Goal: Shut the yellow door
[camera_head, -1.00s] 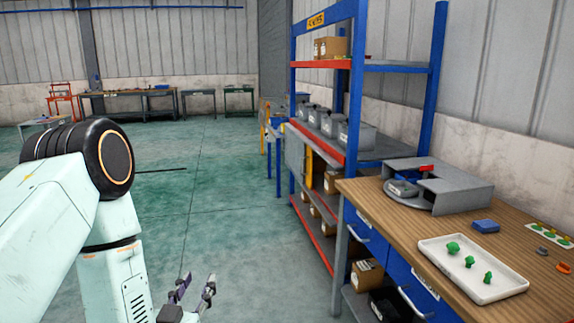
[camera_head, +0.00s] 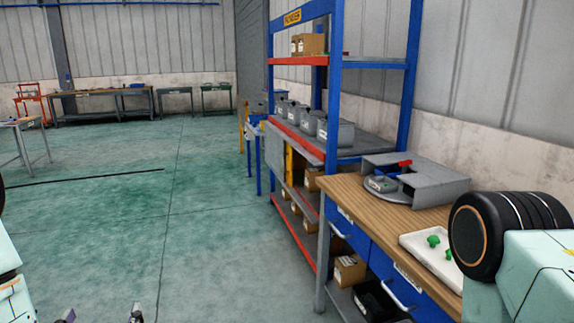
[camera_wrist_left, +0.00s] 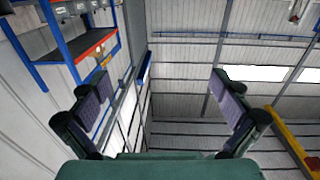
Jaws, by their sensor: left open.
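A narrow upright yellow piece (camera_head: 289,160) shows at the shelf rack's lower side, beside a grey panel (camera_head: 273,150). I cannot tell whether it is the yellow door, or how far any door stands open. My left gripper (camera_head: 102,316) shows only its fingertips at the bottom edge of the head view, well in front and left of the rack. In the left wrist view the left gripper (camera_wrist_left: 160,112) is open, with nothing between its fingers. My right arm shows at the right of the head view; its gripper is out of view.
The blue rack (camera_head: 333,100) holds grey bins and boxes. A wooden workbench (camera_head: 350,195) with blue drawers carries a grey fixture (camera_head: 430,185) and a white tray (camera_head: 415,240). The green floor (camera_head: 120,220) at left is clear. Benches stand at the back.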

